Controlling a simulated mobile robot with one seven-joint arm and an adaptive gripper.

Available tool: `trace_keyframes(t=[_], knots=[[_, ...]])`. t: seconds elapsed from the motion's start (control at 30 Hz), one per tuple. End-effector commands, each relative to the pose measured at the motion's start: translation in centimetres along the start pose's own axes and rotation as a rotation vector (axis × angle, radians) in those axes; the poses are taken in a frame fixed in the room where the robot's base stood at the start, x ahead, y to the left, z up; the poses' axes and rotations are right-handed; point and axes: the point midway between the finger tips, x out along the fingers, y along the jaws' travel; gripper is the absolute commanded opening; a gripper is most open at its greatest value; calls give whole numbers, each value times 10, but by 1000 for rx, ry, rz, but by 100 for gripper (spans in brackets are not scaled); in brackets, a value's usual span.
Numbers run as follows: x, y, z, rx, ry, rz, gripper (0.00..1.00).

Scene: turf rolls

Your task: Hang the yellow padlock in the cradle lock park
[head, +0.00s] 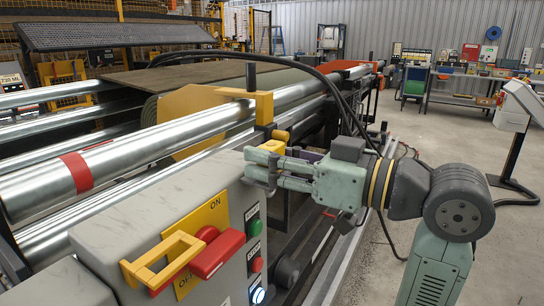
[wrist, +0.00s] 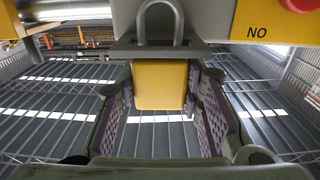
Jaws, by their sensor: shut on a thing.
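The yellow padlock (wrist: 160,86) is between the fingertips of my gripper (wrist: 160,100) in the wrist view. Its yellow body hangs below an upright grey shackle (wrist: 160,8). A grey bar (wrist: 122,48) crosses at the foot of the shackle; I cannot tell whether the shackle is around it or only in front of it. In the head view my gripper (head: 262,168) is shut on the padlock beside the upper right edge of the grey control box. A small yellow patch (head: 273,146) shows above the fingers. I cannot clearly make out the lock park.
The grey control box (head: 130,215) carries a red and yellow switch handle (head: 213,250) and several buttons close to my gripper. Steel rollers (head: 120,150) and a yellow bracket (head: 262,105) lie behind. Black cables (head: 345,100) arch over my gripper. Open floor lies right.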

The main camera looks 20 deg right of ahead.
Motion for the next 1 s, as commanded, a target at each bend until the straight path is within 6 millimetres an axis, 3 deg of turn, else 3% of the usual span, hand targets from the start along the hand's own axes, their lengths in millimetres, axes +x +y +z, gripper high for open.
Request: trace_keyframes(t=[0.07,0.1,0.43,0.77,1.0], knots=[[0,0,3,0,1,0,3],[0,0,3,0,1,0,34],[0,0,2,0,0,0,56],[-1,0,2,0,0,0,57],[-34,1,2,0,1,4,57]])
